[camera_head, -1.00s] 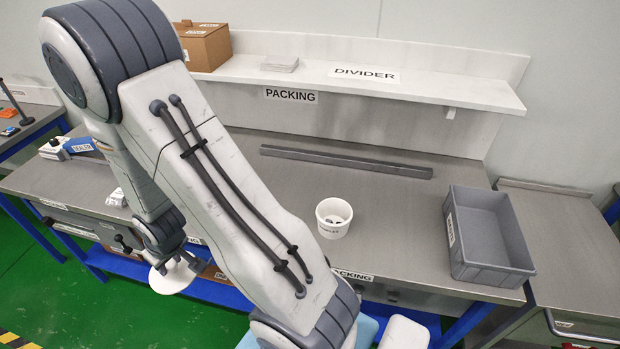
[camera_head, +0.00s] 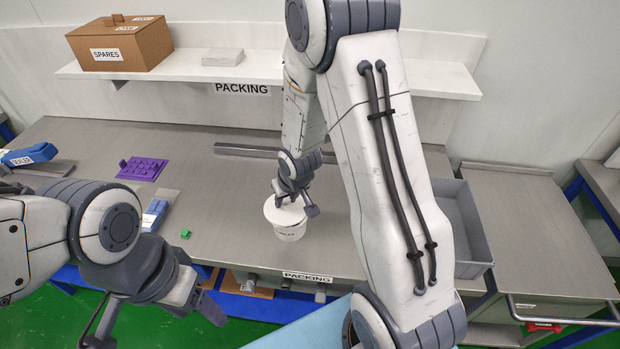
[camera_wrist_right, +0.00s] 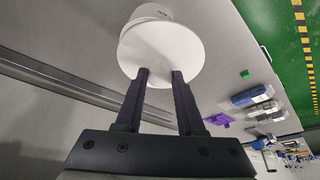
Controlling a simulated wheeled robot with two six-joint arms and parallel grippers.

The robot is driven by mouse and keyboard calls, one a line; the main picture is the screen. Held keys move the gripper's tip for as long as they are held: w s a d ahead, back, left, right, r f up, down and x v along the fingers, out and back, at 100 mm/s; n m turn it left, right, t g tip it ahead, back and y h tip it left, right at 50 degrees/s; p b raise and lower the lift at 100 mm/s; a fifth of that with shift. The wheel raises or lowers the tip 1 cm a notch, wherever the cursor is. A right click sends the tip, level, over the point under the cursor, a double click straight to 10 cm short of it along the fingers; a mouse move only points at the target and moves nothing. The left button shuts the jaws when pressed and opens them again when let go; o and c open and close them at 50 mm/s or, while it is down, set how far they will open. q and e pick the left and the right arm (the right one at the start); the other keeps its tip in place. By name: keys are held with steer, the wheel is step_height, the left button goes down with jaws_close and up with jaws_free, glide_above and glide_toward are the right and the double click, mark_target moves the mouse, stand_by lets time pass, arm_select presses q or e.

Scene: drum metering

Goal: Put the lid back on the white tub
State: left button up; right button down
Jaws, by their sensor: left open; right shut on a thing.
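The white tub (camera_head: 289,232) stands on the grey bench near its front edge. The round white lid (camera_head: 271,212) is over the tub's mouth; it also shows in the right wrist view (camera_wrist_right: 160,42) as a flat disc with part of the tub (camera_wrist_right: 152,12) beyond it. My right gripper (camera_head: 295,203) is shut on the lid from above, its fingertips at the lid in the wrist view (camera_wrist_right: 160,76). I cannot tell whether the lid is fully seated. My left gripper (camera_head: 155,318) is open and empty at the lower left, in front of the bench.
A purple block tray (camera_head: 142,169), a blue-and-white box (camera_head: 155,213) and a small green block (camera_head: 185,233) lie left of the tub. A grey bin (camera_head: 463,225) stands to the right, partly behind my right arm. A grey bar (camera_head: 240,151) lies behind the tub.

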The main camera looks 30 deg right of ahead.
mark_target(289, 202)
steer(key=shift+w+d+r+p, duration=0.25)
steer(key=shift+w+d+r, duration=0.15)
steer(key=shift+w, duration=0.2)
steer(key=shift+w+d+r+p, duration=0.25)
steer(key=shift+w+r, duration=0.15)
steer(key=shift+w, duration=0.2)
steer(key=shift+w+d, duration=0.15)
steer(key=shift+w, duration=0.15)
arm_select(q)
step_height(289, 202, down, 5)
steer(key=b, duration=0.6)
steer(key=shift+r, duration=0.15)
arm_select(e)
step_height(289, 202, down, 6)
steer(key=shift+f, duration=0.2)
steer(key=shift+s, duration=0.1)
arm_select(q)
steer(key=shift+b, duration=0.35)
arm_select(e)
steer(key=shift+f, duration=0.15)
jaws_free()
stand_by(0.5)
